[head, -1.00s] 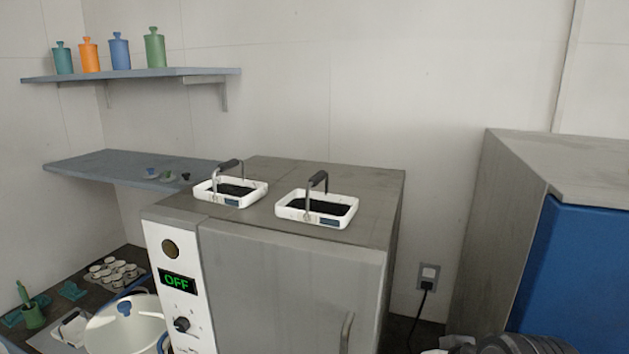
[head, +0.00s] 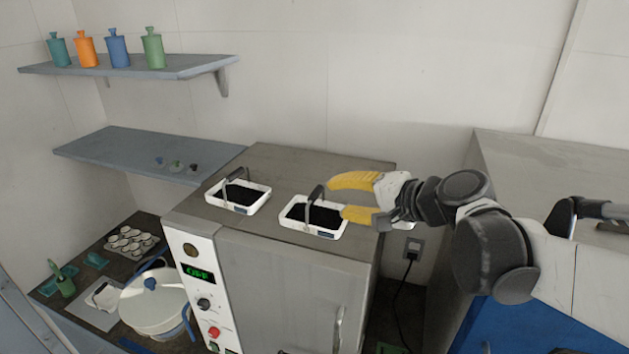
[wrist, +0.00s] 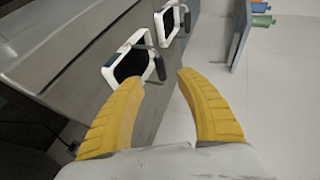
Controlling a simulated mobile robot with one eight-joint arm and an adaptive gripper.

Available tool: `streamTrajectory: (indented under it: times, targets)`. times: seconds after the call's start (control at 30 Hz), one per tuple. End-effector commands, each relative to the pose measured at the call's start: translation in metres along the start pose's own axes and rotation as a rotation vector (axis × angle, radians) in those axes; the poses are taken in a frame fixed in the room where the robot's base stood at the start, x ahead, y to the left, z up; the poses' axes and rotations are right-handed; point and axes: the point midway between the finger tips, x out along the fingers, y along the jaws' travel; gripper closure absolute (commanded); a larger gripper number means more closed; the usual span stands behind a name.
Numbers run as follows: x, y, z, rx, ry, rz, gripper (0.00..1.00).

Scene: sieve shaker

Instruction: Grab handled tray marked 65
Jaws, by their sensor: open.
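Two white trays with black contents and dark arched handles stand on top of a grey cabinet. The left tray (head: 226,204) and the right tray (head: 300,228) each carry a small label too small to read, so I cannot tell which is marked 65. My gripper (head: 338,198) is open, its yellow fingers spread at the right side of the right tray, close to its handle (head: 316,195). In the wrist view, the gripper (wrist: 158,78) is empty. The nearer tray (wrist: 123,48) and its handle lie just beyond the fingertips, and the other tray (wrist: 160,22) is farther off.
The grey cabinet (head: 290,262) has a lit display and knobs on its front. Shelves (head: 150,155) hang at the left, the upper holding several coloured bottles. A white pot (head: 155,305) stands low at left. A blue-fronted cabinet (head: 500,325) stands right.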

Motion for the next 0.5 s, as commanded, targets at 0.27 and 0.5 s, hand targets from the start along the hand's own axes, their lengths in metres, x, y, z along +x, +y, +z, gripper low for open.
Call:
streamTrajectory:
  times: [0.27,0.5]
  targets:
    - [0.041,0.000,0.001,-0.003,-0.001,0.001,0.57]
    - [0.065,-0.001,-0.003,-0.003,-0.002,0.001,0.57]
